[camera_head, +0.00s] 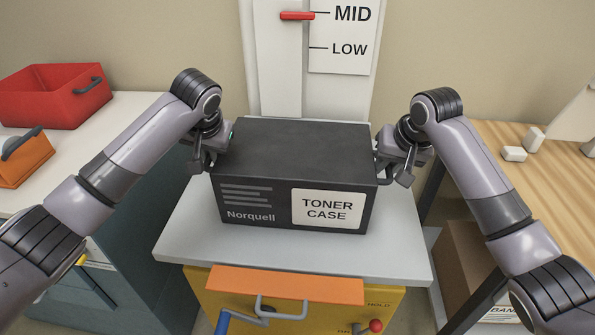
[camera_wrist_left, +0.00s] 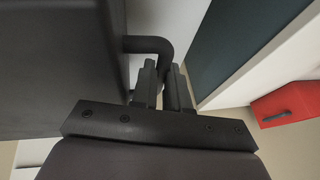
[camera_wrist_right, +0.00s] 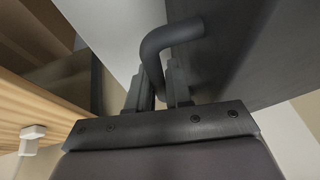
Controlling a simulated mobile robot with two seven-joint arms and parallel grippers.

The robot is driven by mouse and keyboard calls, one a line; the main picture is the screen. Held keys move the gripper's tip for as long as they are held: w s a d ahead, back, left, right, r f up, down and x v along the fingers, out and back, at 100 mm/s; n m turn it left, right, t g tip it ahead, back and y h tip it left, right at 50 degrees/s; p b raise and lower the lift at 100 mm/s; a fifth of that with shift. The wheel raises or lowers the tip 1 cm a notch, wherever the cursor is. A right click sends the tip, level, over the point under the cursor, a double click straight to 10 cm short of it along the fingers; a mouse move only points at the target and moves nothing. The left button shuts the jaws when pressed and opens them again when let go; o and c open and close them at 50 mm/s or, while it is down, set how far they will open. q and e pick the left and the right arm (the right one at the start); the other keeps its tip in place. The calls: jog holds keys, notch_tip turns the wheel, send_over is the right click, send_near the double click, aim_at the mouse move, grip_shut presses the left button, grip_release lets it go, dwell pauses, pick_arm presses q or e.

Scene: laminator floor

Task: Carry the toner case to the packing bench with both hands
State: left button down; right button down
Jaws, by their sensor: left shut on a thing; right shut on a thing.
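The toner case (camera_head: 300,150) is a dark box with a white "TONER CASE" label and the word "Norquell" on its front. In the head view it is over a light grey platform top (camera_head: 290,248); I cannot tell whether it touches it. My left gripper (camera_head: 207,160) is shut on the case's left handle, which shows in the left wrist view (camera_wrist_left: 152,44). My right gripper (camera_head: 392,170) is shut on the right handle, which shows in the right wrist view (camera_wrist_right: 165,42). The wooden bench (camera_head: 550,160) at the right may be the packing bench.
A red bin (camera_head: 52,98) and an orange container (camera_head: 24,160) stand on a white counter at the left. Small white pieces (camera_head: 514,154) lie on the wooden bench. A brown box (camera_head: 462,262) is beneath it. The yellow unit (camera_head: 300,312) has a crank and lever. A MID/LOW scale (camera_head: 342,40) stands behind.

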pick_arm(q)
jog(key=shift+r, duration=0.1)
dwell(0.7)
